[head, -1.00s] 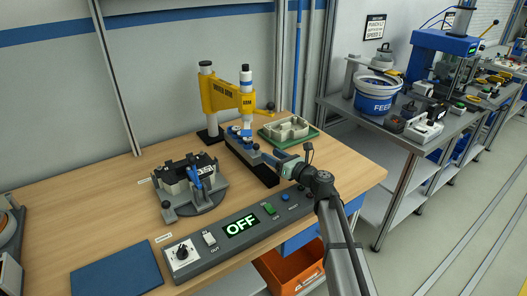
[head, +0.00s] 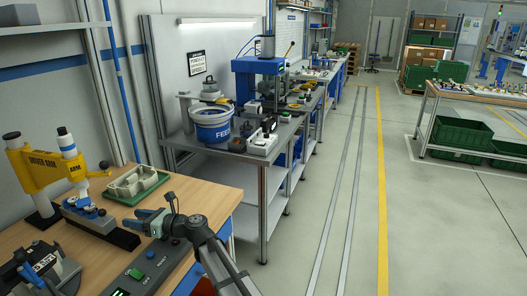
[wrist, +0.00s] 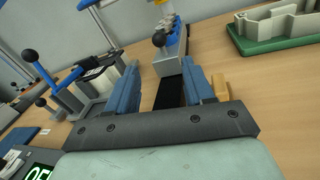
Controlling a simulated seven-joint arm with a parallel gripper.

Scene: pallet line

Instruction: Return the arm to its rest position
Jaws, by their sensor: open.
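My gripper (head: 140,221) is at the end of my dark grey arm, above the front right part of the wooden workbench (head: 197,191). In the wrist view its two blue fingers (wrist: 161,92) are spread apart with nothing between them. A dark slide base with a grey block (wrist: 172,62) lies on the bench beyond the fingers. In the head view my arm comes up from the bottom edge, and the gripper is close to the right end of that dark base (head: 112,232).
A yellow driver arm (head: 35,170) stands at the left. A green tray (head: 137,188) with a pale part lies behind my gripper. The control panel (head: 160,262) is below my arm. A second bench (head: 275,150) with a blue feeder bucket (head: 212,128) stands beyond. The floor aisle at right is clear.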

